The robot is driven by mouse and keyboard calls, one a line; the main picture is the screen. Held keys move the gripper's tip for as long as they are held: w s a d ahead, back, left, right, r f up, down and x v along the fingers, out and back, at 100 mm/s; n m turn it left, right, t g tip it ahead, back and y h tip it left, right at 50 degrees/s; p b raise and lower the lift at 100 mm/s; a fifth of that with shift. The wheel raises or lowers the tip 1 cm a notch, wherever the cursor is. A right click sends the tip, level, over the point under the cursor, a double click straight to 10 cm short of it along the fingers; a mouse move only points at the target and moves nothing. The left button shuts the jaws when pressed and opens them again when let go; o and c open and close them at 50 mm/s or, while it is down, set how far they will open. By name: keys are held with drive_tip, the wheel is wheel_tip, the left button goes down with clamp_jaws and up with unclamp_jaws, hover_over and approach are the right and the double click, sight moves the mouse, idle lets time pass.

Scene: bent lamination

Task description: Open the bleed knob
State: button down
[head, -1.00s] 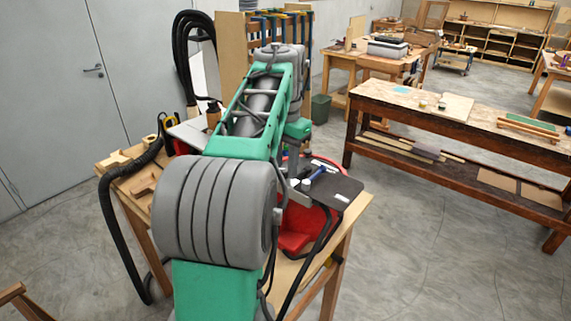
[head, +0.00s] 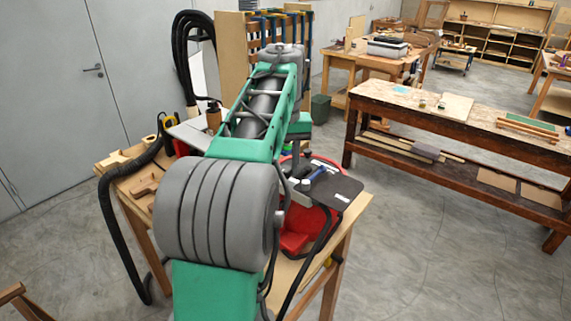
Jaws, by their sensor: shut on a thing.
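My green and grey arm reaches over a wooden bench (head: 364,204) to a red machine (head: 318,217) with a dark flat top (head: 343,188). My gripper (head: 298,182) is low at the left side of the dark top. It is small and partly hidden by my own arm. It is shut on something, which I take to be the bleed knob. The knob itself cannot be made out. A small blue and white part (head: 317,172) lies on or just above the dark top, just right of my gripper.
A black hose (head: 108,225) hangs over the bench's left side. Wooden pieces (head: 118,158) lie on its left end. A clamp rack (head: 232,45) stands behind. A long workbench (head: 450,110) is at the right, with clear floor between.

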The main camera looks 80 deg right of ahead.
sight(286, 169)
idle(0.3)
drive_tip(key=c, duration=1.1)
unclamp_jaws()
drive_tip(key=shift+o, duration=0.2)
drive_tip(key=shift+s, duration=0.1)
wheel_tip(286, 169, up, 8)
drive_tip(key=shift+f, duration=0.1)
